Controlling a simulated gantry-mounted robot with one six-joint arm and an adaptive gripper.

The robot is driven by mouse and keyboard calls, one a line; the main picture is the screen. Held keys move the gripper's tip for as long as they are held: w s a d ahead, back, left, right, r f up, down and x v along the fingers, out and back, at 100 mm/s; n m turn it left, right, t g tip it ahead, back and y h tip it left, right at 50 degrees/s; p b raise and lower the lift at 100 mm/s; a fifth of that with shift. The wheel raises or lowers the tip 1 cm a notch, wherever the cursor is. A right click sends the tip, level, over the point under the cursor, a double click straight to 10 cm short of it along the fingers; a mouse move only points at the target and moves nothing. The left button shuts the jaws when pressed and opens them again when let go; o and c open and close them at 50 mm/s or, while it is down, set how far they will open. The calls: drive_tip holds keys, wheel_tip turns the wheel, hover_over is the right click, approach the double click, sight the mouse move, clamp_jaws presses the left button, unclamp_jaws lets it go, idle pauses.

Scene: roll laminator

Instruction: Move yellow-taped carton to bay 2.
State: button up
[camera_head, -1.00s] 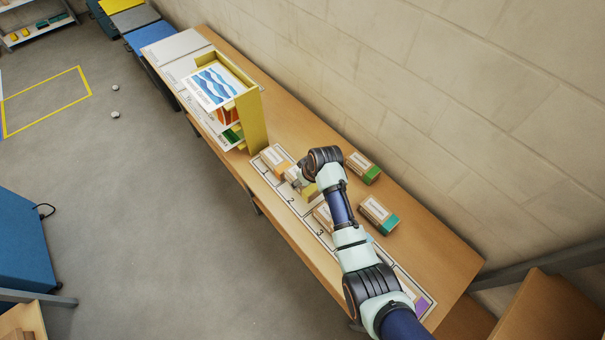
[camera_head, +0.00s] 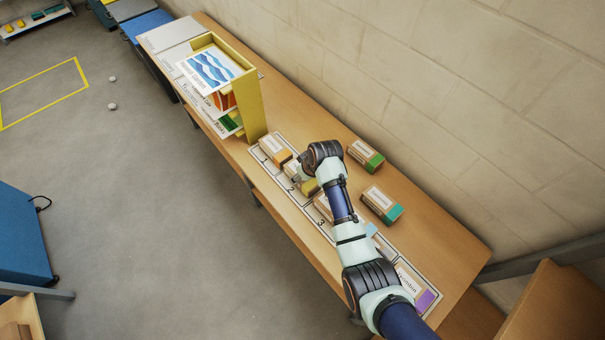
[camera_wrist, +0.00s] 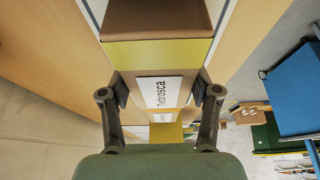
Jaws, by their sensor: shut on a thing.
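The yellow-taped carton (camera_wrist: 155,55) is brown, with a yellow band and a white label reading "Tebrosca" in the wrist view. My gripper (camera_wrist: 160,92) is shut on it, with one finger pad on each side. In the head view the carton (camera_head: 309,187) is mostly hidden under my gripper, with its yellow end showing. It is at the row of numbered bays, over or in the bay 2 area. The number 2 is partly covered, and I cannot tell whether the carton touches the table.
An orange-taped carton (camera_head: 273,149) lies in the bay to the left; another carton (camera_head: 323,207) is near bay 3. A purple-ended carton (camera_head: 426,301) is at the right end. Green (camera_head: 366,155) and teal (camera_head: 382,205) cartons lie behind. A yellow rack (camera_head: 249,103) stands left.

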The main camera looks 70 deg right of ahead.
drive_tip(key=shift+f, duration=0.15)
drive_tip(key=shift+f, duration=0.25)
drive_tip(key=o, duration=1.4)
drive_tip(key=shift+o, duration=0.2)
drive_tip(key=v, duration=1.2)
